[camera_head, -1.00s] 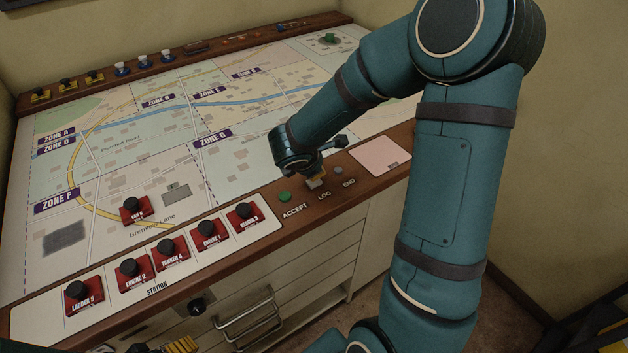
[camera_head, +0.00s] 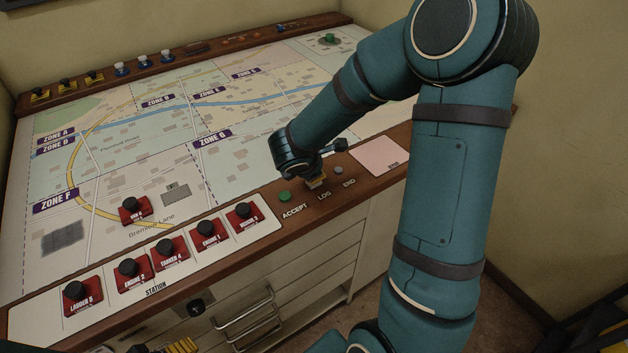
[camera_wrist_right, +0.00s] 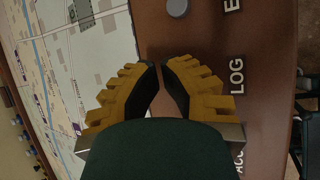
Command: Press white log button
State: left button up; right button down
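The white log button is not visible in either view. Its LOG label (camera_head: 324,195) is on the brown front rail of the console and also shows in the right wrist view (camera_wrist_right: 237,77). My right gripper (camera_head: 317,184) points down just above the rail behind that label, covering the button's spot. In the right wrist view its yellow fingers (camera_wrist_right: 160,66) have their dark tips almost together, with nothing seen between them. I cannot tell whether the tips touch the button. Part of my left gripper (camera_head: 182,345) shows at the bottom edge; its fingertips are hidden.
A green ACCEPT button (camera_head: 284,196) is left of my right gripper, and a grey END button (camera_head: 338,170) is right of it. Red station blocks with black knobs (camera_head: 243,216) line the map board (camera_head: 120,120). A pink pad (camera_head: 380,155) lies further right.

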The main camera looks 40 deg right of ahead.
jog(key=shift+f, duration=0.3)
dwell(0.5)
jog(key=shift+r, duration=0.15)
jog(key=shift+r+p, duration=0.5)
jog(key=shift+r, duration=0.2)
notch_tip(320, 180, up, 5)
jog(key=p, duration=0.3)
dwell(0.3)
dwell(0.9)
